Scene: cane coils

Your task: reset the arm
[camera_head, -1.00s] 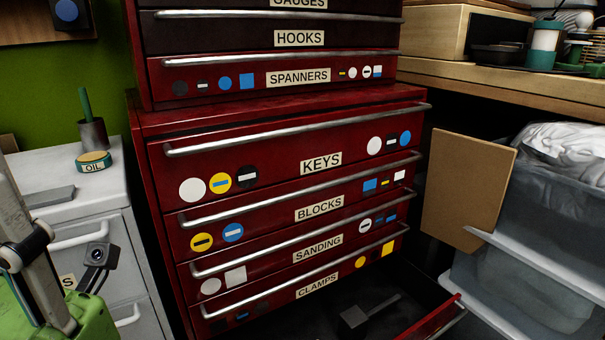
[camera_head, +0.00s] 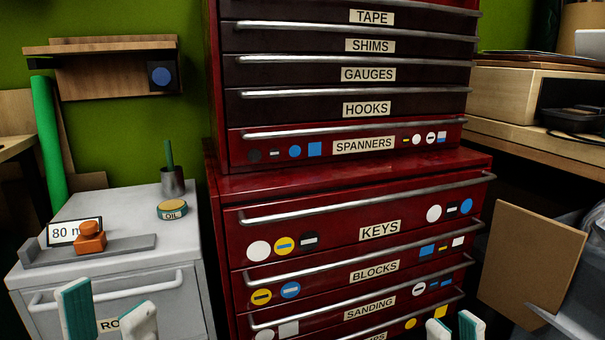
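My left gripper (camera_head: 107,312) shows at the bottom left, in front of the grey cabinet. Its two white fingertips with teal pads stand apart with nothing between them. My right gripper (camera_head: 455,327) shows at the bottom right, in front of the lower red drawers. Its two white and teal fingertips also stand apart, with a narrower gap and nothing seen between them. Only the fingertips show; the rest of both arms is below the picture.
A red drawer cabinet (camera_head: 350,193) fills the middle. A brown board (camera_head: 530,262) leans at right, below a wooden bench (camera_head: 540,145).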

